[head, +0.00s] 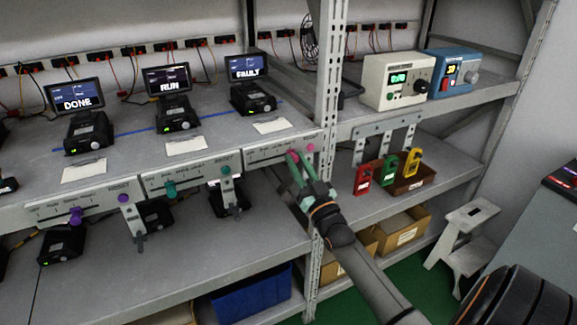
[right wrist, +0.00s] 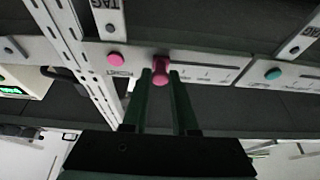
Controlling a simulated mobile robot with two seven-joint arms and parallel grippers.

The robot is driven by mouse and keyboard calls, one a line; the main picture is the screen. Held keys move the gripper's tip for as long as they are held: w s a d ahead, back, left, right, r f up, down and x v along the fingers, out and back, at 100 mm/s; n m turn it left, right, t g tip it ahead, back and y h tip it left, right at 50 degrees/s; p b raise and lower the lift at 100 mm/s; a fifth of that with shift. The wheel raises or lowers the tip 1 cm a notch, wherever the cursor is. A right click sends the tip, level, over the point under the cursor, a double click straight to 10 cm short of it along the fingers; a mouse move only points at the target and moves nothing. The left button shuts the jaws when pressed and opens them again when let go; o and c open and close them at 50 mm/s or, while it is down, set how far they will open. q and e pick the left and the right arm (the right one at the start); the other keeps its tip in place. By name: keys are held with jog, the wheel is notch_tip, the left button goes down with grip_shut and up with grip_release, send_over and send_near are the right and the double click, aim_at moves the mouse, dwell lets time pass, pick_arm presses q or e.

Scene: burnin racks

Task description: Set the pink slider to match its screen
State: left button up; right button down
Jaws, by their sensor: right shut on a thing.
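The pink slider knob (head: 292,156) sits on the third white panel (head: 262,154) of the shelf edge, right of the panel's middle. My right gripper (head: 297,160) is shut on it. In the right wrist view the two fingers (right wrist: 160,76) stand on either side of the pink knob (right wrist: 160,68), which is on its track. A round pink button (head: 310,147) is beside it; it also shows in the right wrist view (right wrist: 116,60). The screen above this panel (head: 247,67) reads FAULT. The panel's scale words are partly hidden or too small to read. My left gripper is out of view.
Teal (head: 170,189) and purple (head: 76,216) sliders are on neighbouring panels, under screens reading RUN (head: 167,80) and DONE (head: 73,95). A perforated upright (head: 328,90) stands just right of the pink panel. Red, green and yellow tags (head: 388,168) hang farther right.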

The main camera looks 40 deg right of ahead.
jog(key=shift+d, duration=0.25)
jog(key=c, duration=0.7)
grip_release()
jog(key=shift+s, duration=0.1)
jog(key=shift+s+a+f, duration=0.15)
jog(key=shift+s+f, duration=0.15)
jog(key=shift+s, duration=0.1)
jog(key=b+v, duration=0.1)
jog(key=v, duration=1)
jog(key=shift+s+a+b, duration=0.1)
jog(key=shift+s+b, duration=0.15)
jog(key=shift+b, duration=0.1)
